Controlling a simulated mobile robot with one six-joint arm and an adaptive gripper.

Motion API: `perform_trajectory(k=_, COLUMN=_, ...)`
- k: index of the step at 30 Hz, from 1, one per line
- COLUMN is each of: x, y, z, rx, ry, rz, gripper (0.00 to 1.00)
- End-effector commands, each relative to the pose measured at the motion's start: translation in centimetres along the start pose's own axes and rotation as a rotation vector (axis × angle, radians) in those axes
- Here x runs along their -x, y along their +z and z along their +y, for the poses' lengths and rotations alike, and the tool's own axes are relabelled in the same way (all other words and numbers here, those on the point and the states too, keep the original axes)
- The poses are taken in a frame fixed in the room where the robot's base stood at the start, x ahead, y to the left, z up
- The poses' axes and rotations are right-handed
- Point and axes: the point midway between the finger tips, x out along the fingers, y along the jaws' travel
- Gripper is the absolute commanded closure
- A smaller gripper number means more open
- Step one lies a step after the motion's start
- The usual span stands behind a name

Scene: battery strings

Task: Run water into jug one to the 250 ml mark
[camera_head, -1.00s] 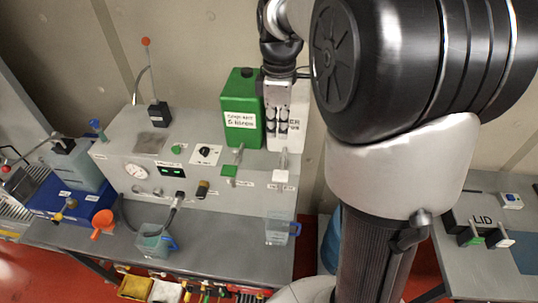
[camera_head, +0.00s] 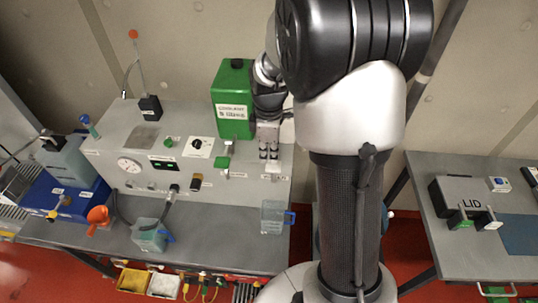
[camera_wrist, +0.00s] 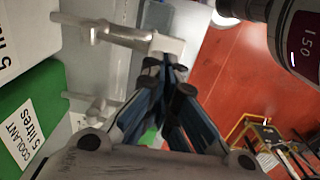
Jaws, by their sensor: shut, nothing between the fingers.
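A clear jug with a blue handle (camera_head: 272,217) stands on the bench at the right end of the grey unit, below the white tap. I see no clear water level in it. A second jug with a blue handle (camera_head: 149,236) stands further left with a teal tint. I cannot read which is jug one. The white tap (camera_wrist: 120,35) shows in the wrist view. My gripper (camera_wrist: 172,78) is shut and empty, its tips close to the tap's pale end block; whether they touch is unclear. In the head view my gripper (camera_head: 269,160) hides most of the tap.
A green coolant container (camera_head: 232,95) stands on the grey unit (camera_head: 125,190), with a green-handled tap (camera_head: 223,163) below it. An orange funnel (camera_head: 97,217) and a blue tray (camera_head: 60,203) are at left. A right bench holds a LID box (camera_head: 463,200).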

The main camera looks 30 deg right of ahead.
Motion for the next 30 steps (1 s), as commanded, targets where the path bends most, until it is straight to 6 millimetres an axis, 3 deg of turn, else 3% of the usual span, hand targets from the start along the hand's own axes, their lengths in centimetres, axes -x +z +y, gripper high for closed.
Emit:
perform_trajectory(k=6, x=-1.1, y=0.0, z=0.0, rx=0.000, ry=0.000, rz=0.000, gripper=1.00)
perform_trajectory(k=17, x=-1.3, y=0.0, z=0.0, rx=0.000, ry=0.007, rz=0.000, gripper=1.00)
perform_trajectory(k=30, x=-4.0, y=0.0, z=-0.8, rx=0.002, ry=0.209, rz=-0.001, gripper=1.00)
